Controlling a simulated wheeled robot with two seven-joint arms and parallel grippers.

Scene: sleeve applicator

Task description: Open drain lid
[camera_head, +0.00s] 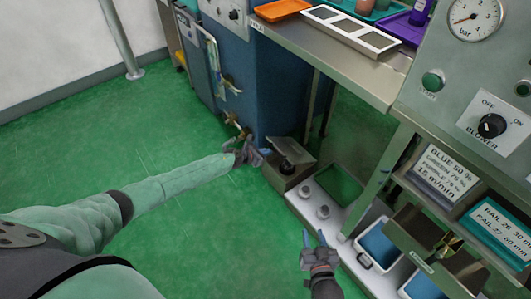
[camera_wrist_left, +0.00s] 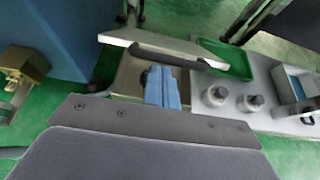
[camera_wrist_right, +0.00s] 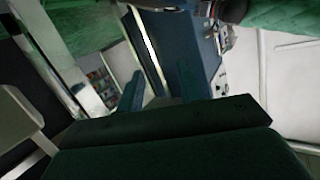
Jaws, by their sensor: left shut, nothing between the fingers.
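The drain box (camera_head: 278,182) stands on the green floor at the foot of the blue cabinet. Its grey drain lid (camera_head: 294,150) is tilted up, so the dark inside of the box shows. In the left wrist view the lid (camera_wrist_left: 190,48) is a pale plate with a dark bar along its near edge, raised over the open box (camera_wrist_left: 128,82). My left gripper (camera_head: 262,151) is beside the box; its blue fingers (camera_wrist_left: 162,88) are shut and empty, at the opening below the lid. Whether they touch the lid is unclear. My right gripper (camera_head: 314,238) is open and empty, near the white tray's edge.
A white tray (camera_head: 300,204) with two grey knobs and a green basin (camera_head: 340,184) adjoins the box. A brass valve (camera_head: 240,130) juts from the cabinet (camera_head: 278,95) close to my left gripper. Blue-filled bins (camera_head: 378,244) stand at right. The left floor is clear.

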